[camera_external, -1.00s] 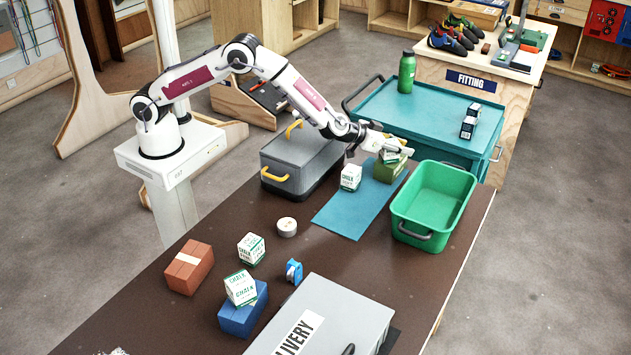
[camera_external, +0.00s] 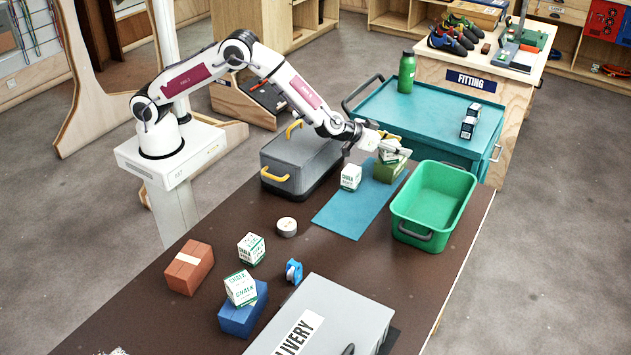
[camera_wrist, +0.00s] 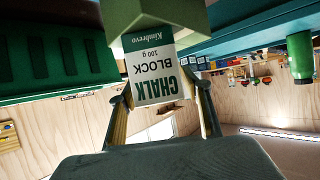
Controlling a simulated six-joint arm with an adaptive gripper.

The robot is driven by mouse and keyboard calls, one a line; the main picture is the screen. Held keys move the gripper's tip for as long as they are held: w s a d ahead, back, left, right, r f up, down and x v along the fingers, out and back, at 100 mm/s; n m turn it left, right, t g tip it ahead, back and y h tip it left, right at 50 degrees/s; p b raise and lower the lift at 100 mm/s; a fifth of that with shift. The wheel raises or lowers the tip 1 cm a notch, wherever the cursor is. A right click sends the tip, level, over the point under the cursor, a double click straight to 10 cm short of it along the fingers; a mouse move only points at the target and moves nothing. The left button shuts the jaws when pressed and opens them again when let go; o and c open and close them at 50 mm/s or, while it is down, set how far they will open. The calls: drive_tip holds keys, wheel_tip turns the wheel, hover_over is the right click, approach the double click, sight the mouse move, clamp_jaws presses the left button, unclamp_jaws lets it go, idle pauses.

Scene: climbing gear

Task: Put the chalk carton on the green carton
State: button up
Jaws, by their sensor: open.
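A white and green chalk carton (camera_wrist: 158,75) stands on the green carton (camera_external: 388,172), and the two touch. The wrist view is upside down, with the green carton (camera_wrist: 150,14) at the top and the chalk carton's printed face toward me. My gripper (camera_external: 398,147) is at the chalk carton, at the far end of the blue mat (camera_external: 345,208). In the wrist view its fingers (camera_wrist: 162,98) are spread on either side of the chalk carton, with gaps beside it. My gripper partly hides the chalk carton in the external view.
Another chalk carton (camera_external: 351,177) stands on the mat's left edge. A green bin (camera_external: 433,203) is to the right and a grey case (camera_external: 300,160) to the left. Nearer are a third chalk carton (camera_external: 251,249), a chalk carton (camera_external: 240,288) on a blue carton (camera_external: 243,315), and a brown carton (camera_external: 189,267).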

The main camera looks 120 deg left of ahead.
sight(391, 143)
drive_tip(key=shift+v, duration=3)
